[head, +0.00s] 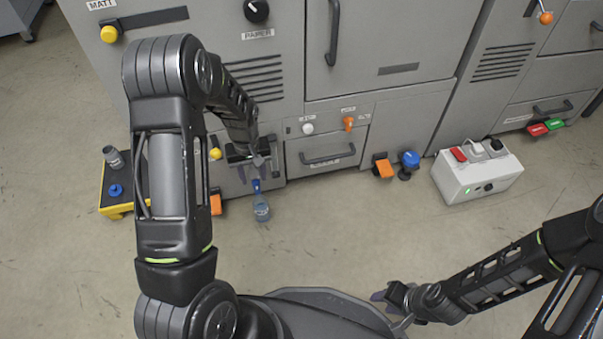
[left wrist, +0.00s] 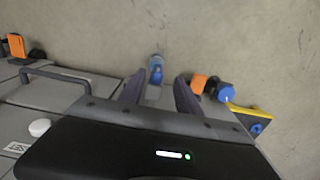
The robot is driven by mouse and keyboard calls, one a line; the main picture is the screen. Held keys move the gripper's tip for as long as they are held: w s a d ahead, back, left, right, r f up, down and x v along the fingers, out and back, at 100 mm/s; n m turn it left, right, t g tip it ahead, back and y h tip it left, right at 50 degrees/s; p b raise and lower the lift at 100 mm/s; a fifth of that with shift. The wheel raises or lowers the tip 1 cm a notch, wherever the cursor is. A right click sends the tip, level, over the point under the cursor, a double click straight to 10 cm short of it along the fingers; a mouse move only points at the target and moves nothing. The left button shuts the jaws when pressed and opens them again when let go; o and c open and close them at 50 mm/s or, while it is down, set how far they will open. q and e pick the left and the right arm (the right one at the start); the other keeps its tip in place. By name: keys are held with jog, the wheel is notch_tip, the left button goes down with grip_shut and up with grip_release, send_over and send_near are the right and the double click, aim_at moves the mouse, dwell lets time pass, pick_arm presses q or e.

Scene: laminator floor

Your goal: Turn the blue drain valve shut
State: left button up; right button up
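A small blue lever (head: 256,185), which looks like the drain valve, shows low at the machine front, just above a clear bottle with blue in it (head: 261,208). My left gripper (head: 256,172) is open and empty close above the lever. In the left wrist view its two dark fingers (left wrist: 159,98) stand apart, with the bottle (left wrist: 156,72) beyond and between them. The lever is not clear in that view, so I cannot tell its angle. My right gripper (head: 390,308) is low, near my base, far from the lever; its fingers are unclear.
A blue knob (head: 409,159) stands beside an orange pedal (head: 383,168) to the right. A white power box (head: 478,175) sits on the floor further right. A yellow-edged platform (head: 116,208) is at the left. The floor in front of the machine is mostly clear.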

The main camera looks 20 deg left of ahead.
aim_at(256, 183)
pick_arm(q)
jog(key=shift+w+r, duration=0.15)
jog(key=shift+w, duration=0.25)
jog(key=shift+s, duration=0.1)
notch_tip(256, 183, down, 8)
jog(key=b, duration=0.3)
jog(key=shift+r, duration=0.1)
jog(key=shift+c, duration=0.4)
grip_shut()
